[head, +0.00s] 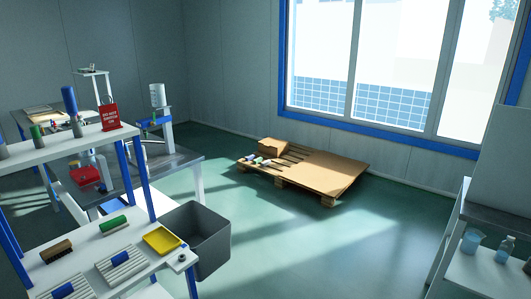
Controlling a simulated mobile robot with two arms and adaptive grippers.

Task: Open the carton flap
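A small brown box (287,147), which may be the carton, sits at the back left of a low wooden pallet (284,183) on the floor, in the middle of the head view. A flat brown sheet (322,172) covers the right part of the pallet. I cannot tell whether this sheet is a flap or is joined to the box. No flap edge is clear at this size. Neither of my grippers is in view.
Several small items (258,160) lie on the pallet's left slats. A grey bin (203,240) and a white shelf (110,255) with trays and brushes stand at the left. Another shelf (482,262) with bottles is at the right. The green floor between is clear.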

